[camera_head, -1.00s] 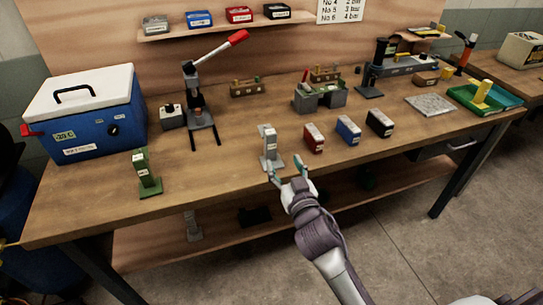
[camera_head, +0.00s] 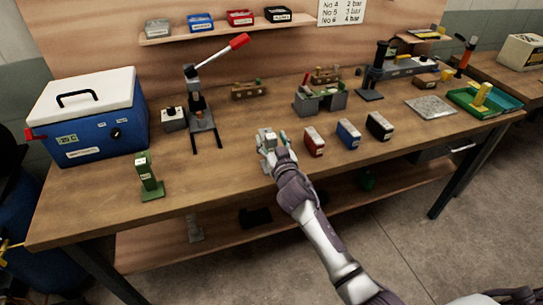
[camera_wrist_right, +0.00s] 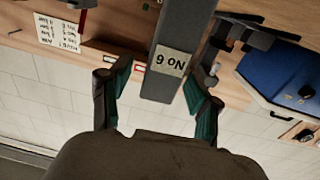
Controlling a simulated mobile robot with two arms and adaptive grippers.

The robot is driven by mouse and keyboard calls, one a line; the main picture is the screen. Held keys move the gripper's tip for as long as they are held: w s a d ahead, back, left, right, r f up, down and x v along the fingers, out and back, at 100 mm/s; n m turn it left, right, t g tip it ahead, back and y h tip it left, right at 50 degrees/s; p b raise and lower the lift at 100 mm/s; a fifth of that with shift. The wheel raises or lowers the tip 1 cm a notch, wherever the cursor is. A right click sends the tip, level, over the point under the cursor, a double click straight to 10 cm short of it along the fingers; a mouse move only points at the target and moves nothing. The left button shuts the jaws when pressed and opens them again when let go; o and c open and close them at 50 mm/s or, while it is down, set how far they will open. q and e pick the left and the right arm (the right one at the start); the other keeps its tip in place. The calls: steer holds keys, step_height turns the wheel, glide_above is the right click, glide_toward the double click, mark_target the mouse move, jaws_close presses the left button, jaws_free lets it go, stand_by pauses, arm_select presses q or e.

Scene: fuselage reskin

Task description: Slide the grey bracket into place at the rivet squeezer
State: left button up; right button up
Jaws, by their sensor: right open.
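The grey bracket (camera_head: 265,139) stands upright near the front edge of the bench, partly hidden by my right gripper (camera_head: 277,143). In the right wrist view the bracket (camera_wrist_right: 172,58) bears a "NO 6" label and reaches between the teal-padded fingers of the right gripper (camera_wrist_right: 158,95). The fingers are open on either side of it; one pad is close to it, and I cannot tell whether they touch. The rivet squeezer (camera_head: 199,105), with a raised red-tipped lever, stands farther back and left of the bracket. My left gripper is not in view.
A green bracket (camera_head: 147,177) stands to the left, near the front edge. A blue cooler (camera_head: 95,120) is at the far left. Red (camera_head: 314,142), blue (camera_head: 348,132) and black (camera_head: 379,125) boxes stand right of the gripper. Bench top between bracket and squeezer looks clear.

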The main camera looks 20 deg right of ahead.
jaws_close()
stand_by(0.3)
steer(key=shift+r, duration=0.15)
